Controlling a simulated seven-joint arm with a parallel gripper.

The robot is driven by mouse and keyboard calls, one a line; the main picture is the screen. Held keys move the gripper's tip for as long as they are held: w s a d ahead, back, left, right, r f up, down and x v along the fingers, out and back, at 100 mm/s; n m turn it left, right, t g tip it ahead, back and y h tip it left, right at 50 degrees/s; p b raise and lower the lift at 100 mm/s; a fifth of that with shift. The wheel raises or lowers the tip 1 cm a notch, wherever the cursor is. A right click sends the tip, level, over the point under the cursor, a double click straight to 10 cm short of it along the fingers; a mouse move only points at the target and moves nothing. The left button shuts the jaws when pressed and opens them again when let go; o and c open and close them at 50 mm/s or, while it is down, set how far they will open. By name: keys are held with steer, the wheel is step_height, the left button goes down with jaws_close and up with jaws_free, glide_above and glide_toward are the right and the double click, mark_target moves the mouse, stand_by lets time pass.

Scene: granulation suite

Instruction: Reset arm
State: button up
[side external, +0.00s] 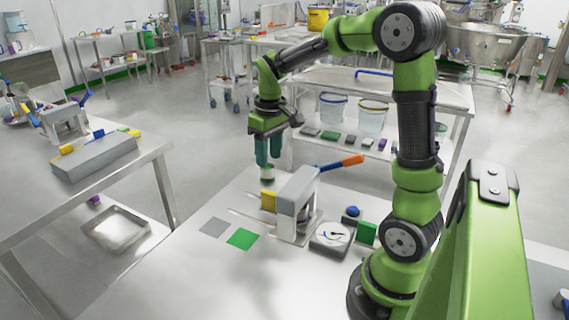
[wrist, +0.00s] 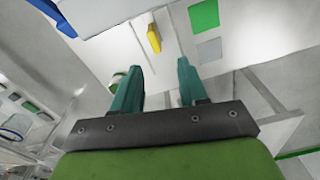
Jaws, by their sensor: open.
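My gripper (side external: 268,165) hangs from my green arm above the far part of the white table, with its teal fingers pointing down. In the wrist view my gripper (wrist: 157,75) shows its two teal fingers apart, with nothing between them. A small white and green container (side external: 267,173) is just below the fingertips in the side view. In the wrist view the container (wrist: 117,80) appears beside the left finger, outside the gap. Whether the container stands on the table is unclear.
A grey press-like device (side external: 298,200) with an orange-tipped blue lever (side external: 340,163) stands near my gripper. A round dial (side external: 332,237), a blue button (side external: 352,212) and a green block (side external: 366,233) are beside it. Grey (side external: 214,227) and green (side external: 241,239) squares lie flat at left.

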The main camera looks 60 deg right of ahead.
steer(key=s+a+r+m+t+y, duration=0.1)
steer(key=s+a+r+t, duration=0.2)
steer(key=s+a, duration=0.2)
steer(key=s+a+r+m+t, duration=0.1)
steer(key=s+a+r+t, duration=0.2)
steer(key=s+a, duration=0.3)
steer(key=a, duration=0.4)
steer(key=shift+a+r+t+y, duration=0.2)
steer(key=shift+a+t+y, duration=0.1)
steer(key=shift+y, duration=0.1)
